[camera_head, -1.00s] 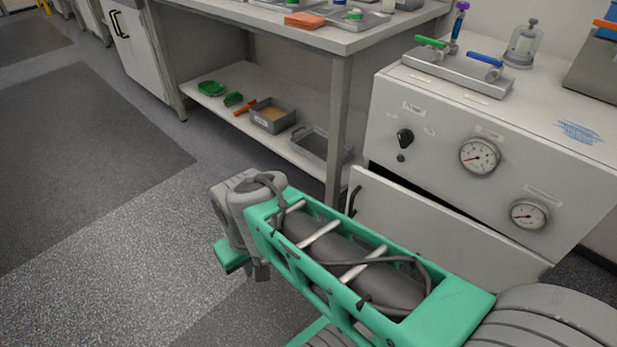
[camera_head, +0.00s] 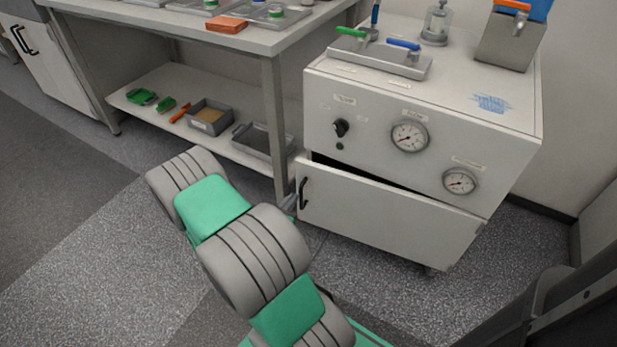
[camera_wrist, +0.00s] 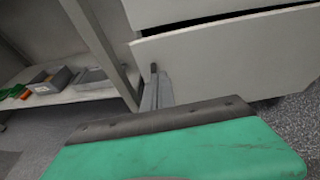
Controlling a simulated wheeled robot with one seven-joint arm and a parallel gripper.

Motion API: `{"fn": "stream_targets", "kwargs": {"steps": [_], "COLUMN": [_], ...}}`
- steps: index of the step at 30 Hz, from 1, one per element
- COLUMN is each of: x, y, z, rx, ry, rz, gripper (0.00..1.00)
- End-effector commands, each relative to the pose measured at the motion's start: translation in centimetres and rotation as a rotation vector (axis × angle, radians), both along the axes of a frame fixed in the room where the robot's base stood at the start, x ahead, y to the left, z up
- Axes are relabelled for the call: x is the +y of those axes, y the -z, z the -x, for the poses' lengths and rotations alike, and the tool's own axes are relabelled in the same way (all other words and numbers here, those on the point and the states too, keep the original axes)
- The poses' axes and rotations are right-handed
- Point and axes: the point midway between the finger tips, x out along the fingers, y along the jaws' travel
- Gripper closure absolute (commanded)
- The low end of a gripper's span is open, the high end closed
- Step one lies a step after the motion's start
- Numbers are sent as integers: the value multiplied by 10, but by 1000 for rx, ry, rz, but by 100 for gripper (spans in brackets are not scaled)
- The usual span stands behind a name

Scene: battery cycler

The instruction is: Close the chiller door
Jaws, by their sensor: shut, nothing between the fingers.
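The chiller (camera_head: 420,110) is a white cabinet with a dial knob and two gauges on its upper front. Its chiller door (camera_head: 385,215) is a white lower panel standing a little ajar, with a dark gap along its top edge. A black handle (camera_head: 303,193) is at the door's left edge. In the wrist view the door (camera_wrist: 225,60) fills the upper right. My gripper (camera_wrist: 154,72) is shut and empty, with its tip at or very near the door's left edge; I cannot tell whether it touches. In the head view my arm mostly hides the gripper (camera_head: 290,202).
A workbench (camera_head: 255,40) with a lower shelf (camera_head: 160,92) stands to the left, its leg (camera_head: 275,130) close to the door's handle side. Grey bins (camera_head: 209,115) and green pieces lie on the shelf. The floor at left and right is clear.

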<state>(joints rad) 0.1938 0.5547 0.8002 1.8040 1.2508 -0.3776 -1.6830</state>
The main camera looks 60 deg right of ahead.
Motion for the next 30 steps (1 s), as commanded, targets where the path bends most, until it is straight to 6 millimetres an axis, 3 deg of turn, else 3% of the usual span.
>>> {"fn": "stream_targets", "kwargs": {"steps": [12, 16, 21, 30], "x": [-84, -107, -122, -123], "y": [29, 28, 27, 26], "z": [-14, -19, -22, -23], "rx": [-8, -10, -8, -6], "ry": [11, 9, 8, 5], "rz": [-1, 0, -2, -2], "gripper": [100, 100, 100, 100]}}
